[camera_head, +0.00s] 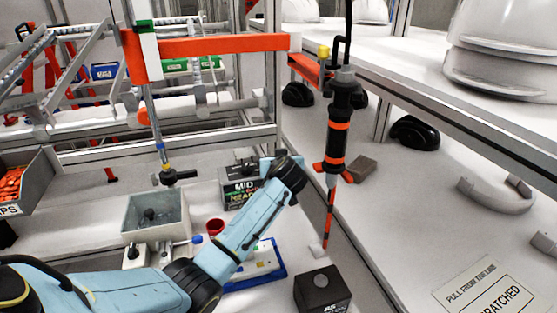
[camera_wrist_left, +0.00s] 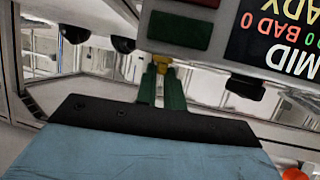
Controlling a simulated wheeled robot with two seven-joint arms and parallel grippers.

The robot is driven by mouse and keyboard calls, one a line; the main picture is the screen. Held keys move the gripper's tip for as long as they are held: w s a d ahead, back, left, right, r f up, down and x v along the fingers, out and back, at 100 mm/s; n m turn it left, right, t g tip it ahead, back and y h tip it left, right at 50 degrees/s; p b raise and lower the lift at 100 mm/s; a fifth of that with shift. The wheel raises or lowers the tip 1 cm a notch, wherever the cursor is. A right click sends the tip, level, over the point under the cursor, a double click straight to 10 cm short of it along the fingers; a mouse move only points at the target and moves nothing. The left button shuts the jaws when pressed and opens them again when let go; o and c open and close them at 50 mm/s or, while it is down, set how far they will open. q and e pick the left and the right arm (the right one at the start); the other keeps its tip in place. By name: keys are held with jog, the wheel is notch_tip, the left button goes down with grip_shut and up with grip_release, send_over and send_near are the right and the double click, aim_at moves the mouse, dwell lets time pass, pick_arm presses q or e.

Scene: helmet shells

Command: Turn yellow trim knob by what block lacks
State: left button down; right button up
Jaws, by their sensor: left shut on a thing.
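A small yellow knob (camera_wrist_left: 160,64) sits at the edge of a grey display box in the left wrist view. My left gripper (camera_wrist_left: 161,75) has its two green fingers closed on the knob's sides. The display box (camera_wrist_left: 215,40) appears upside down there, with a green and a dark red pad and a black screen reading MID, part of READY and BAD 0. In the head view the box (camera_head: 238,187) stands behind my left wrist (camera_head: 285,172), which hides the fingers and knob. A dark block (camera_head: 322,287) with a round top feature stands at the bottom.
A driver with orange bands (camera_head: 338,130) hangs at the right of my left wrist. A grey open bin (camera_head: 155,222), a red cup (camera_head: 215,226) and a blue-edged tray (camera_head: 282,262) lie near my arm.

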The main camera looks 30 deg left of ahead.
pick_arm(q)
jog(key=m+t+h+p, duration=0.1)
jog(key=m+h+p, duration=0.1)
jog(key=m+t+h+p, duration=0.1)
jog(key=p, duration=0.2)
jog(key=shift+s+a+r+m+h, duration=0.15)
jog(key=shift+s+a+m+h, duration=0.05)
jog(key=shift+a+m+h, duration=0.2)
jog(key=shift+a+m+t+h+p, duration=0.15)
jog(key=shift+m+t+h+p, duration=0.25)
jog(key=shift+m+h+p, duration=0.75)
jog(key=shift+f, duration=0.2)
jog(key=c, duration=1.5)
grip_release()
jog(key=shift+s, duration=0.1)
jog(key=v, duration=1.3)
jog(key=shift+s, duration=0.15)
